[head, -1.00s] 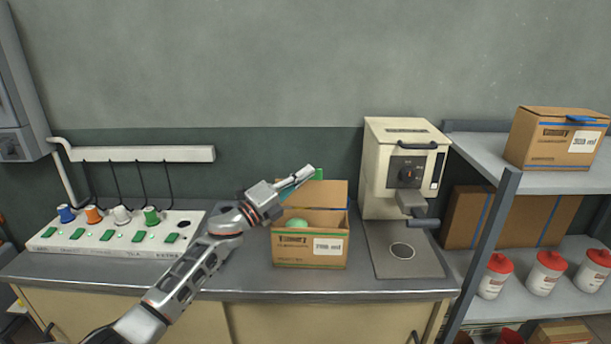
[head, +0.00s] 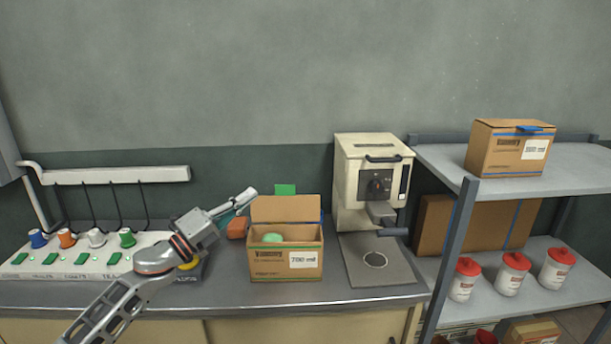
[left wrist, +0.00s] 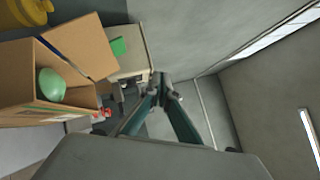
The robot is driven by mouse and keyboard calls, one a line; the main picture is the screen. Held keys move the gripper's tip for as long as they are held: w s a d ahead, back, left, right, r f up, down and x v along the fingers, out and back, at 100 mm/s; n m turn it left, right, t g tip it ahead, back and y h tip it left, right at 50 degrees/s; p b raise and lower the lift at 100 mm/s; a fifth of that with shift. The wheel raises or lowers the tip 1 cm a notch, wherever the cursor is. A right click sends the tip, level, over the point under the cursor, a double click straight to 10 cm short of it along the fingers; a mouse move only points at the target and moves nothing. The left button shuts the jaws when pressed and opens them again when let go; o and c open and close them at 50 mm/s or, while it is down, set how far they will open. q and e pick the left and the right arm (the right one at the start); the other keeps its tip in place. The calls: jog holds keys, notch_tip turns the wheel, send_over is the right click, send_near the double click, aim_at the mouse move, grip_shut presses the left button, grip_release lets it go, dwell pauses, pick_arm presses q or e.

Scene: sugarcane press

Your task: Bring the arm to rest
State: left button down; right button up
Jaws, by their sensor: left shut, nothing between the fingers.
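My left gripper (head: 238,204) is in the head view, left of the open cardboard box and above the counter. It is shut and empty, apart from everything near it. In the left wrist view its teal fingers (left wrist: 160,88) meet at the tips with nothing between them. My right gripper does not show in either view.
An open cardboard box (head: 268,262) with a green round item (head: 273,238) stands on the counter. A cream press (head: 364,178) stands right of it. A white strip with several coloured plugs (head: 60,265) lies at left. Metal shelves (head: 500,190) hold a closed box and red-lidded tubs.

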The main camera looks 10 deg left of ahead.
pick_arm(q)
jog(key=s+d+f+n+y, duration=0.1)
jog(key=s+f+n+y, duration=0.3)
jog(key=f, duration=0.5)
jog(key=s+d+f+n+g+y, duration=0.1)
jog(key=s+d+f+n, duration=0.1)
jog(key=s+f+n, duration=0.6)
jog(key=s+d+f+n+y, duration=0.1)
jog(key=s+f+n+y, duration=0.25)
jog(key=f, duration=0.75)
jog(key=s+d+f+n+g, duration=0.2)
jog(key=s+f+n+g, duration=0.1)
jog(key=s+f, duration=0.4)
jog(key=s+d+f+n+g, duration=0.2)
jog(key=s+f+n, duration=0.3)
jog(key=s, duration=0.7)
notch_tip(320, 180, down, 3)
jog(key=shift+s+r+n+g+y, duration=0.1)
jog(key=shift+s+n+g+y, duration=0.05)
jog(key=shift+n+g+y, duration=0.25)
jog(key=shift+d, duration=0.1)
